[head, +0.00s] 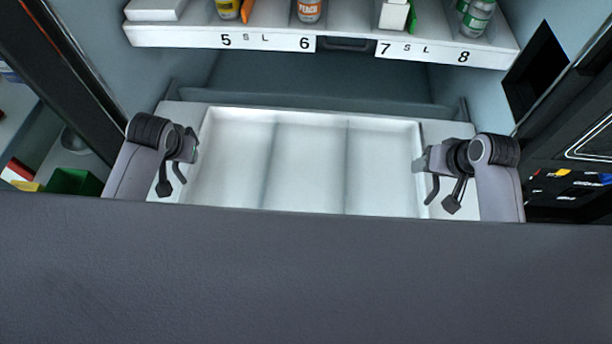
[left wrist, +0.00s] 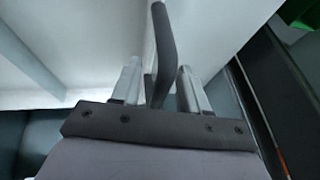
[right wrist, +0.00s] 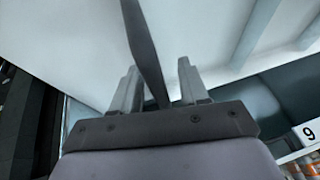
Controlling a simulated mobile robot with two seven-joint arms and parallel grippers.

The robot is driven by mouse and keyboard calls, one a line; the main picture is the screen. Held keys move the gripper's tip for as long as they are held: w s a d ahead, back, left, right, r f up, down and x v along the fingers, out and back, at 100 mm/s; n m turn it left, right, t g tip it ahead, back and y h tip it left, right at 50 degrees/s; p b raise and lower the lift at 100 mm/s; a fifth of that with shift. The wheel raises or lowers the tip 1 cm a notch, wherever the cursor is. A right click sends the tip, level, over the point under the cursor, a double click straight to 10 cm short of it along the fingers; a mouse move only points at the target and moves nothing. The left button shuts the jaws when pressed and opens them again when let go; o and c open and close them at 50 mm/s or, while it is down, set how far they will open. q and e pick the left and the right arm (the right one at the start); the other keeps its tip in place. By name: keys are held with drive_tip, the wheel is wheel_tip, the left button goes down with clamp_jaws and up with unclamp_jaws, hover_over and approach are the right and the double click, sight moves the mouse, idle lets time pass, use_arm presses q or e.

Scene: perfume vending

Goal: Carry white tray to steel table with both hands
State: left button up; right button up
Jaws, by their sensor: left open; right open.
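The white tray (head: 305,160) lies in the lower bay of the machine, with long compartments that look empty. My left gripper (head: 186,152) is at its left end and my right gripper (head: 428,162) at its right end. Both are open. In the left wrist view a dark bar (left wrist: 162,50) passes between the spread fingers, with the white tray surface behind. In the right wrist view a similar dark bar (right wrist: 143,45) runs between the fingers. I cannot tell whether the fingers touch these bars. The front edge of the tray is hidden. The steel table is not in view.
A numbered white shelf (head: 345,44) with bottles and boxes hangs above the tray. A dark grey panel (head: 305,275) fills the foreground. Dark machine walls stand close on both sides. A green bin (head: 74,182) is outside at the left.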

use_arm(q)
drive_tip(key=shift+w+f, duration=0.1)
drive_tip(key=shift+f, duration=0.05)
use_arm(e)
drive_tip(key=shift+w+f, duration=0.1)
drive_tip(key=shift+f, duration=0.1)
use_arm(q)
clamp_jaws()
use_arm(e)
clamp_jaws()
drive_tip(key=shift+r, duration=0.1)
idle(0.9)
